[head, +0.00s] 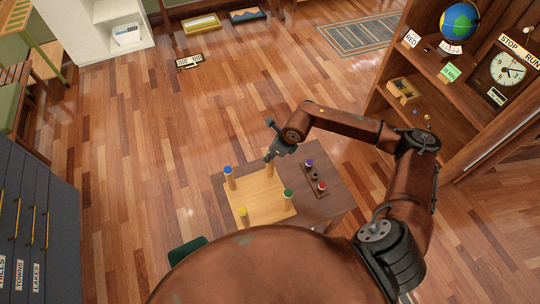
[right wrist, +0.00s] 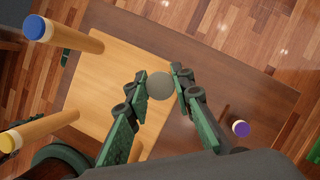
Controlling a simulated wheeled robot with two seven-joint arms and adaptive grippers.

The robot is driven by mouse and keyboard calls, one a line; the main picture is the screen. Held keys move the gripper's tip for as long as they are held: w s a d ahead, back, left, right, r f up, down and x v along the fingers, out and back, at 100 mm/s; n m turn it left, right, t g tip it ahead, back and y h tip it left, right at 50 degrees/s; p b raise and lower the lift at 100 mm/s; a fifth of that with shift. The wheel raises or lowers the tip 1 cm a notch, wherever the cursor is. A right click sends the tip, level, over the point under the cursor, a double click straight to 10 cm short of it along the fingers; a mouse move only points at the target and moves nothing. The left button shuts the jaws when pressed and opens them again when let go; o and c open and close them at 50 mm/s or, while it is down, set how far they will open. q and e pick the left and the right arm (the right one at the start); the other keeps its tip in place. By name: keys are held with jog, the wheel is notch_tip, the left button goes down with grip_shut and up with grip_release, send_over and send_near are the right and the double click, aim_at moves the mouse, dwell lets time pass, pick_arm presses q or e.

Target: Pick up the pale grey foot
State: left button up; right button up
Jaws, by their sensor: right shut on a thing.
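In the right wrist view the pale grey foot (right wrist: 160,86) is a round grey disc between the two green fingers of my right gripper (right wrist: 159,76). The gripper is shut on it. In the head view my right gripper (head: 271,155) is over the back corner of the pale wooden board, above an upright wooden post (head: 270,169). The foot is hidden there, and I cannot tell whether it touches the post. My left gripper is not in view.
The pale board (head: 258,205) lies on a brown table (head: 337,208). Its other posts have blue (head: 227,170), yellow (head: 243,210) and green (head: 288,193) tips. A dark strip on the right bears purple (head: 309,162) and red (head: 322,187) pieces. A bookcase (head: 450,85) stands at right.

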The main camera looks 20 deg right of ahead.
jog(key=shift+r, duration=0.55)
notch_tip(320, 180, up, 2)
jog(key=shift+s+d+r, duration=0.1)
jog(key=shift+r, duration=0.1)
jog(key=s+d+r+b, duration=0.1)
jog(key=s+d+r, duration=0.3)
jog(key=s+r, duration=0.5)
jog(key=s, duration=0.4)
jog(key=shift+d+r+b, duration=0.25)
jog(key=shift+d+b, duration=0.1)
jog(key=shift+d, duration=0.05)
